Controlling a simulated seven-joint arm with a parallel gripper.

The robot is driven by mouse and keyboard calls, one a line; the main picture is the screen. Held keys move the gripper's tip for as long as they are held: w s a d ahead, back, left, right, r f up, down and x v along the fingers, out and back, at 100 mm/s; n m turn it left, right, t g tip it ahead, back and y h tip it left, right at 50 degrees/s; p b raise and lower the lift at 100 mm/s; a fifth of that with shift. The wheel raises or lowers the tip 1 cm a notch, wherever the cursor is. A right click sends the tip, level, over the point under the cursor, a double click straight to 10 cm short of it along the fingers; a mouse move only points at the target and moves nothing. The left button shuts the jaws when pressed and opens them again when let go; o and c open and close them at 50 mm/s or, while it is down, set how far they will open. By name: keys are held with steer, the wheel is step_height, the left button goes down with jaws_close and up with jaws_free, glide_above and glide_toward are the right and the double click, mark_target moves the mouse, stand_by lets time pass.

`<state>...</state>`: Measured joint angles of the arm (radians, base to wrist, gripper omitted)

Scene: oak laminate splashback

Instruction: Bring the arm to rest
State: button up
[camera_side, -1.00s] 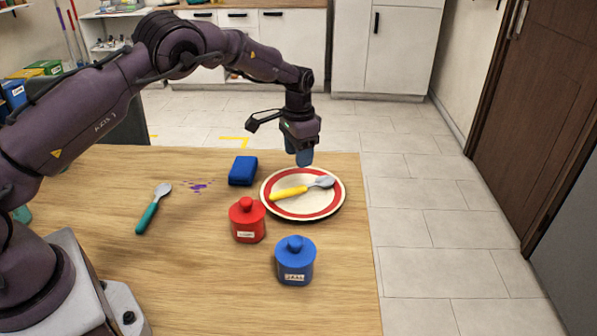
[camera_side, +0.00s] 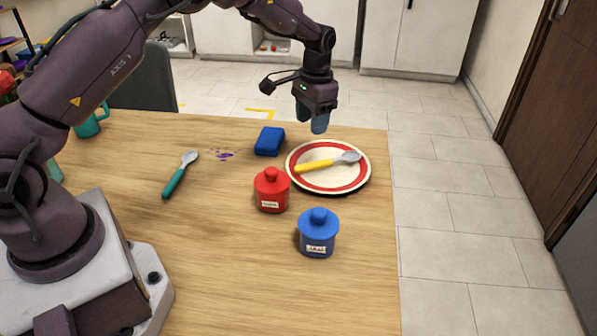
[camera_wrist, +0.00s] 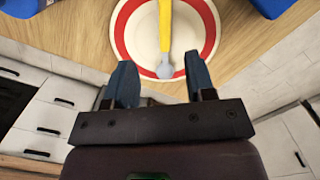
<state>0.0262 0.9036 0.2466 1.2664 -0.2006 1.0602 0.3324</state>
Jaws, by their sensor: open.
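My gripper (camera_side: 311,122) is open and empty, held above the far edge of the table near the plate. In the wrist view its two blue fingers (camera_wrist: 160,84) are spread apart with nothing between them. The cream plate with a red band (camera_side: 352,179) lies on the table below and to the right of the gripper. A spoon with a yellow handle (camera_side: 314,166) lies across the plate, its grey bowl toward the right. In the wrist view the spoon (camera_wrist: 165,35) shows just beyond the fingertips.
On the wooden table (camera_side: 235,285) stand a red lidded jar (camera_side: 271,192) and a blue lidded jar (camera_side: 318,236). A blue block (camera_side: 269,141) lies left of the plate. A teal-handled spoon (camera_side: 177,178) and a purple stain (camera_side: 222,155) are further left. A teal mug (camera_side: 88,125) stands at the far left.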

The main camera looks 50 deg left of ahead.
steer(key=s+d+r+t, duration=0.2)
steer(key=s+r, duration=0.5)
steer(key=s, duration=0.3)
steer(key=s+d+r+t, duration=0.2)
steer(key=s+r, duration=0.4)
steer(key=s, duration=0.4)
steer(key=s+d+r+n+t, duration=0.1)
steer(key=s+d+r+t, duration=0.1)
steer(key=s+r, duration=0.5)
steer(key=shift+s+d+r, duration=0.15)
steer(key=shift+s+r, duration=0.2)
steer(key=shift+s, duration=1.4)
